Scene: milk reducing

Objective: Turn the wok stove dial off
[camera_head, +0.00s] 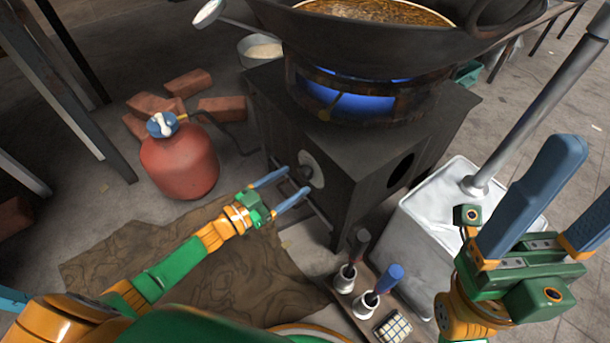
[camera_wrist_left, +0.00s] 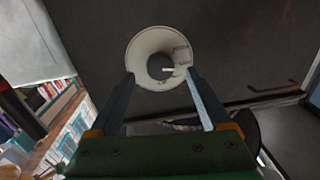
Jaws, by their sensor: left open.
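The wok stove (camera_head: 370,185) is a dark box with a blue flame (camera_head: 345,100) burning under the wok (camera_head: 390,45). Contact cannot be told. My right gripper (camera_head: 591,172) is open and empty at the right.
A red gas cylinder (camera_head: 180,165) with a blue-topped valve stands left of the stove, near loose bricks (camera_head: 222,107). Bottles (camera_head: 345,278) stand on a low board in front. A brown cloth (camera_head: 120,255) lies under my left arm.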

